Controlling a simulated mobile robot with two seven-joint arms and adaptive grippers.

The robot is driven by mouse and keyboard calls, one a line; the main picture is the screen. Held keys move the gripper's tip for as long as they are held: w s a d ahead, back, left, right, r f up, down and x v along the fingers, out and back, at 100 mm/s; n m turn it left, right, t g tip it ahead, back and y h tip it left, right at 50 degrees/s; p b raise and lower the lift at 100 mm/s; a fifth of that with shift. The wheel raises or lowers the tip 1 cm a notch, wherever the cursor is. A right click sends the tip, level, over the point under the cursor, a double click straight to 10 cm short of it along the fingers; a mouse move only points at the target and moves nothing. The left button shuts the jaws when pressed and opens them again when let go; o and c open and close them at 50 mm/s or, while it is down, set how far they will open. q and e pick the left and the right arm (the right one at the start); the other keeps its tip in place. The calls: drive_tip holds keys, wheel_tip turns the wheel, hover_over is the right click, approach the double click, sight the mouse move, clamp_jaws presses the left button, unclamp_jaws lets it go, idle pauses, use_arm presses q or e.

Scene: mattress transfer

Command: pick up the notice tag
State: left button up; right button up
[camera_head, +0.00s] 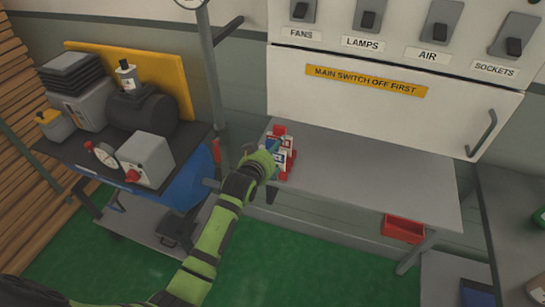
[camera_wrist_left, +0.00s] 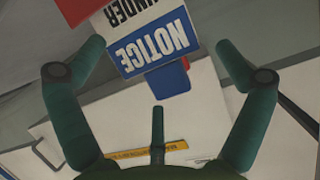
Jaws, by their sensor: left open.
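The notice tag (camera_wrist_left: 153,42) is a white tag with a blue panel reading NOTICE, seen upside down in the left wrist view. Above it is a white strip with UNDER in black and part of a red tag. A plain blue piece (camera_wrist_left: 168,78) shows below its edge. In the head view the red, white and blue tags (camera_head: 284,153) are at the left end of the grey table. My left gripper (camera_wrist_left: 161,47) is open, with its fingers on either side of the tag, apart from it in the picture. In the head view it partly hides the tags.
The grey table (camera_head: 360,175) is mostly clear, with a red bin (camera_head: 403,228) under its front edge. A white switch cabinet (camera_head: 395,75) stands behind it. A dark bench (camera_head: 70,150) with a compressor and gauge box is at left.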

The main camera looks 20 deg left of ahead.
use_arm(q)
drive_tip(key=shift+w, duration=0.15)
drive_tip(key=c, duration=1.7)
drive_tip(key=shift+o, duration=0.2)
